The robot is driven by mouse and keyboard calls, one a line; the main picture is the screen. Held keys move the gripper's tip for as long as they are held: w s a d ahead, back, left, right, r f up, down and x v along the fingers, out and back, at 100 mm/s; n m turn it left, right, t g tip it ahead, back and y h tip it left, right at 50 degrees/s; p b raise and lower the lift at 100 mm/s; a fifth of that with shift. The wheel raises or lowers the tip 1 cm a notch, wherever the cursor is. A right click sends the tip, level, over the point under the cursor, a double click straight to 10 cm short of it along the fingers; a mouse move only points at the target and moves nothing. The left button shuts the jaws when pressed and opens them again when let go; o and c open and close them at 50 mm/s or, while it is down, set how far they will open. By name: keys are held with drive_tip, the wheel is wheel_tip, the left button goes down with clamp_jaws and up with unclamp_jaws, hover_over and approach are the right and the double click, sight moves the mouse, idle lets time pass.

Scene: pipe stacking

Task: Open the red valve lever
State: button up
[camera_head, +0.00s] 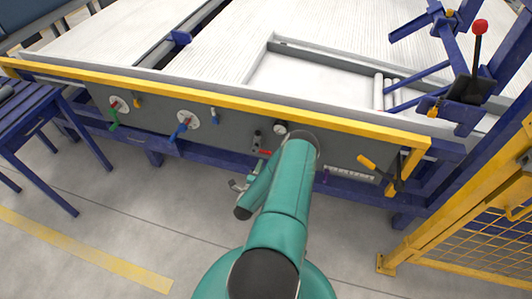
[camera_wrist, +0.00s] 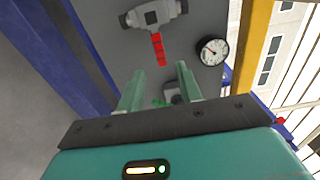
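The red valve lever (camera_wrist: 158,48) sticks out from a grey valve body (camera_wrist: 152,14), roughly crosswise to it. In the head view, the red lever (camera_head: 265,152) shows low on the grey panel, just left of my arm, with its valve body (camera_head: 257,139) beside it. My gripper (camera_wrist: 159,76) is open, with its two green fingers apart. In the wrist view, the lever lies just beyond the fingertips, in line with the gap between them. No contact with the lever is visible. My arm hides part of the panel in the head view.
A round gauge (camera_wrist: 213,51) sits close to the lever. A yellow lever (camera_head: 367,162) is at right. A yellow rail (camera_head: 200,92) runs above the panel. Floor in front is clear.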

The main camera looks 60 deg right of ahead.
sight(266, 153)
drive_tip(key=d, duration=0.3)
drive_tip(key=w+d, duration=0.1)
drive_tip(key=d, duration=0.5)
drive_tip(key=shift+w+d, duration=0.1)
drive_tip(key=shift+w, duration=0.1)
clamp_jaws()
